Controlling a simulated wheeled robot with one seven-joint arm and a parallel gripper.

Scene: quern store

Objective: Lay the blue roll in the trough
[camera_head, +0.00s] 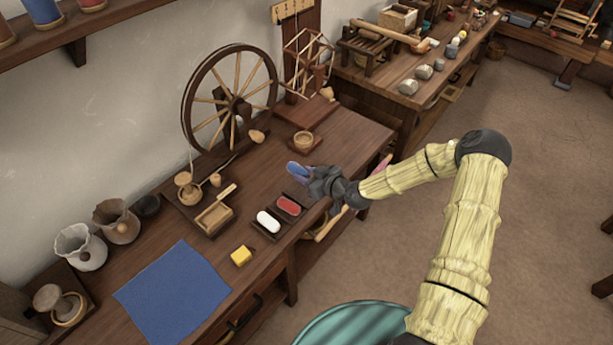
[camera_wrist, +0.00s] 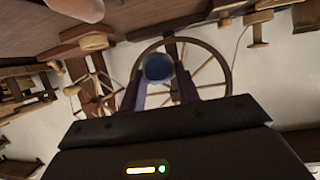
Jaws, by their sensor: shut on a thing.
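The blue roll (camera_head: 297,169) is between the fingertips of my gripper (camera_head: 307,174), above the dark wooden bench. In the wrist view the round end of the blue roll (camera_wrist: 158,68) shows between the two fingers of my gripper (camera_wrist: 160,85), which is shut on it. A dark shallow trough with a white roll (camera_head: 268,221) in it lies below and left of my gripper. Beside it is another dark trough with a red roll (camera_head: 288,205) in it. No empty trough is clearly visible; my gripper and arm hide part of the bench there.
A spinning wheel (camera_head: 231,98) stands at the back of the bench. A wooden box (camera_head: 214,218), a yellow block (camera_head: 241,256) and a blue cloth (camera_head: 174,292) lie to the left. A small wooden bowl (camera_head: 304,140) stands behind my gripper.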

